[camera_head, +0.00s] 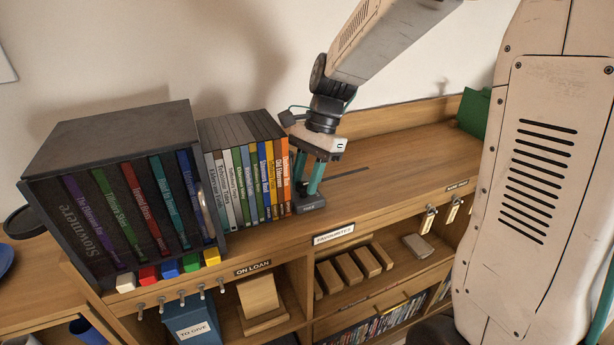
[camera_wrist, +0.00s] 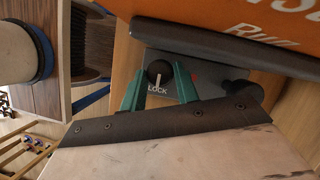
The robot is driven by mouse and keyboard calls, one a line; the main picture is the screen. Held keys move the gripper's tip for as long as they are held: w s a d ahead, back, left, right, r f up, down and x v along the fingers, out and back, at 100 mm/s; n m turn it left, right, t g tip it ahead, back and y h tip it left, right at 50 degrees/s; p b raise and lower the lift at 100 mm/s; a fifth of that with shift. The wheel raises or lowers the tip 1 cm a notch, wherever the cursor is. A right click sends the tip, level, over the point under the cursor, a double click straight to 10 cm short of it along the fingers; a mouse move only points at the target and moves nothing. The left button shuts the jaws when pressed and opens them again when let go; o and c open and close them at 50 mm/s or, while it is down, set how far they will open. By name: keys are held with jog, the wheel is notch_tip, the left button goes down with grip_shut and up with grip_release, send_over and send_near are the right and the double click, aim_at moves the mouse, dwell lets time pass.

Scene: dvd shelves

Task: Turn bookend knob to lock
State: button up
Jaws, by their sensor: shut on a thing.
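The bookend (camera_head: 312,204) is dark grey and stands on the shelf top against the right end of the DVD row. Its base also shows in the wrist view (camera_wrist: 222,72). The round black knob (camera_wrist: 158,72) sits on that base, with a white line pointing toward the word LOCK; a red mark lies to its right. My gripper (camera_head: 307,188) reaches down from above onto the bookend. Its teal fingers are on either side of the knob in the wrist view (camera_wrist: 160,76), closed on it. The knob is hidden in the head view.
A row of DVDs (camera_head: 243,170) stands left of the bookend, the orange one nearest. Further left is a dark case (camera_head: 110,190) with several coloured spines. The shelf top (camera_head: 400,155) to the right is mostly clear, with a thin dark slot and a green object (camera_head: 474,110) beyond.

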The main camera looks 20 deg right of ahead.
jog(key=o, duration=1)
jog(key=shift+c, duration=0.2)
jog(key=v, duration=0.8)
